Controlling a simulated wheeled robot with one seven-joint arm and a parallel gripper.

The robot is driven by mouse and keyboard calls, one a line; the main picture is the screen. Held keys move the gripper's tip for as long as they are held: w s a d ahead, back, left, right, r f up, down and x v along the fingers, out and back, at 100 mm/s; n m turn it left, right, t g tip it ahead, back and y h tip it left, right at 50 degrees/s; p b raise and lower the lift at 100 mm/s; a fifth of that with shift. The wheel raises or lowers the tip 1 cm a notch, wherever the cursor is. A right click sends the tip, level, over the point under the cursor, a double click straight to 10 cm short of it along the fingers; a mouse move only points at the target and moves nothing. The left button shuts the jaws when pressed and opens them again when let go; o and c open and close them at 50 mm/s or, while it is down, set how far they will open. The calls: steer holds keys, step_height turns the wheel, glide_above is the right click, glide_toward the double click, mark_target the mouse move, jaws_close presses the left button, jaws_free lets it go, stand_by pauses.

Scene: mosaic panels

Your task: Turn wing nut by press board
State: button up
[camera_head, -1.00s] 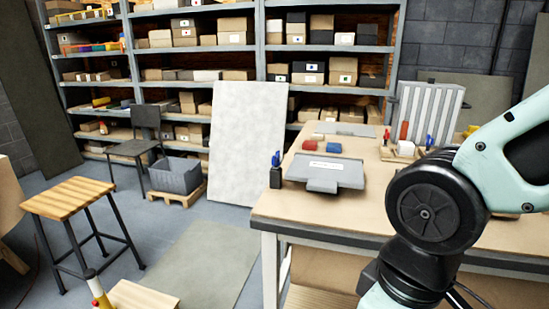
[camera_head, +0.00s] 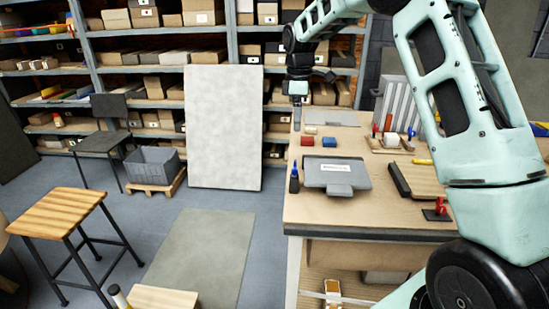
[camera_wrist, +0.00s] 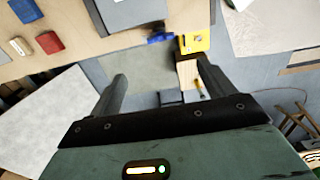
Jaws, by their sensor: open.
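I cannot clearly make out a wing nut. A small red part on a dark base (camera_head: 437,211) stands near the front right of the workbench, but I cannot tell its exact shape. Beside it lies a wooden board with a black bar (camera_head: 424,180), possibly the press board; my arm partly covers this area. My gripper (camera_head: 298,112) points down near the bench's back left edge, away from both. In the wrist view my gripper (camera_wrist: 163,84) is open, with nothing between its fingers.
A pale panel (camera_head: 223,130) leans on shelves.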

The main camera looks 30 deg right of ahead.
mark_target(295, 164)
step_height(295, 164, down, 17)
steer(key=p, duration=0.5)
steer(key=shift+f, duration=0.1)
steer(key=c, duration=1)
